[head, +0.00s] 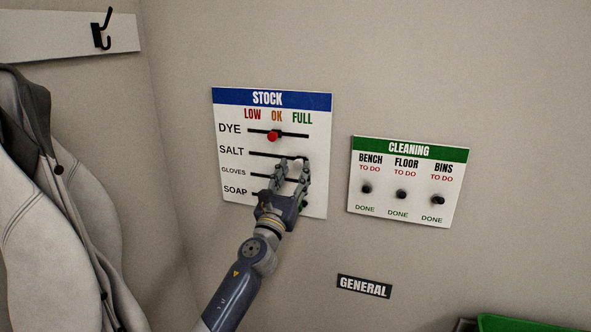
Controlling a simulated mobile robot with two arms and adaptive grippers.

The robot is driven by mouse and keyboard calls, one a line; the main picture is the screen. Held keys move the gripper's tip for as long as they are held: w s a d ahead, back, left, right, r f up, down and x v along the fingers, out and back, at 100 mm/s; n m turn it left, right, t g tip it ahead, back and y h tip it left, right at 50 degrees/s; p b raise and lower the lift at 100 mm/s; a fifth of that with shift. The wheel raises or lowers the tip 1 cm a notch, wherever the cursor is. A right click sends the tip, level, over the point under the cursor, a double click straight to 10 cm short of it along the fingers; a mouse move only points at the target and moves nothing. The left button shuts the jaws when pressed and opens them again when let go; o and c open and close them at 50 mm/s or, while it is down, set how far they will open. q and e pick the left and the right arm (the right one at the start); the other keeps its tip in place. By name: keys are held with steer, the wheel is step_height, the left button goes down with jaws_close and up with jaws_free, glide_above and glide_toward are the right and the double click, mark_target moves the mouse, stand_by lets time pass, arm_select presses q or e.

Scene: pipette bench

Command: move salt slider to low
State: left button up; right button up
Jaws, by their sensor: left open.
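The white STOCK board (230,120) hangs on the wall, with LOW, OK and FULL columns. The salt slider's dark track (265,154) runs beside the SALT label. A pale knob (297,163), seemingly the salt slider's, shows toward the FULL end of it. My left gripper (292,167) is open in front of the board, its fingertips around the pale knob; I cannot tell whether they touch it. The gripper hides much of the gloves and soap tracks. My right gripper is not in view.
The red dye knob (272,136) sits near OK, just above the salt track. The CLEANING board (385,215) is to the right. Coats (55,220) hang at left. Wall between is bare.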

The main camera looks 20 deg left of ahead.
arm_select(q)
steer(key=shift+x, duration=0.8)
jaws_close()
steer(key=shift+a, duration=0.3)
steer(key=a+b, duration=0.4)
steer(key=a, duration=0.9)
steer(key=shift+w+a+f, duration=0.1)
steer(key=shift+w+a, duration=0.05)
steer(key=shift+a, duration=0.3)
